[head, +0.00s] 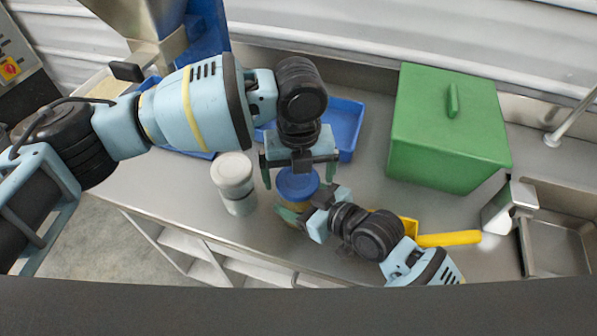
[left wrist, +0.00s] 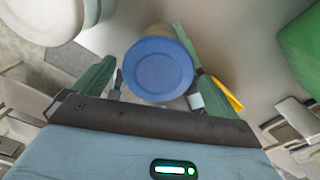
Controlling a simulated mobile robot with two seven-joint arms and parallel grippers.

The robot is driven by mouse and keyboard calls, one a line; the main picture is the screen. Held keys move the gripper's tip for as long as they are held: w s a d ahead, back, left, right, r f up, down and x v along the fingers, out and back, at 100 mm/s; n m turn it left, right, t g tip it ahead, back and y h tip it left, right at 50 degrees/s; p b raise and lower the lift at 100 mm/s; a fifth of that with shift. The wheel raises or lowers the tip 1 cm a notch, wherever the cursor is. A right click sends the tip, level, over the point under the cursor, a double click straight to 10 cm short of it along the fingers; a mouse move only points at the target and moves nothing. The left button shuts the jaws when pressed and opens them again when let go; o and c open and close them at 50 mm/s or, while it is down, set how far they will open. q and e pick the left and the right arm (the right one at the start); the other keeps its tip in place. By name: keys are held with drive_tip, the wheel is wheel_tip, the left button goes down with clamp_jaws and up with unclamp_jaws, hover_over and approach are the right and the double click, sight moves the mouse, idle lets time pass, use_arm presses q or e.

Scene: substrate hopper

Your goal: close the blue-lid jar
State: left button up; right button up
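The blue-lid jar stands on the steel counter, its round blue lid (head: 297,184) level on top and its tan body partly hidden below. The lid shows face-on in the left wrist view (left wrist: 159,69). My left gripper (head: 299,178) points down over the lid, open, with a finger to either side; in the left wrist view a gap shows between the lid and each finger (left wrist: 160,85). My right gripper (head: 305,208) comes in from the lower right, lower down, with its green fingers shut around the jar's body. The right fingers' contact is partly hidden.
A white-lidded jar (head: 233,178) stands close on the left. A green box (head: 448,130) is behind on the right, and a blue tray (head: 345,125) lies behind my left gripper. A yellow scoop (head: 450,239) lies by my right arm. A sink (head: 560,235) is far right.

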use_arm(q)
drive_tip(key=shift+r, duration=2.25)
drive_tip(key=shift+w, duration=0.1)
drive_tip(key=shift+c, duration=0.4)
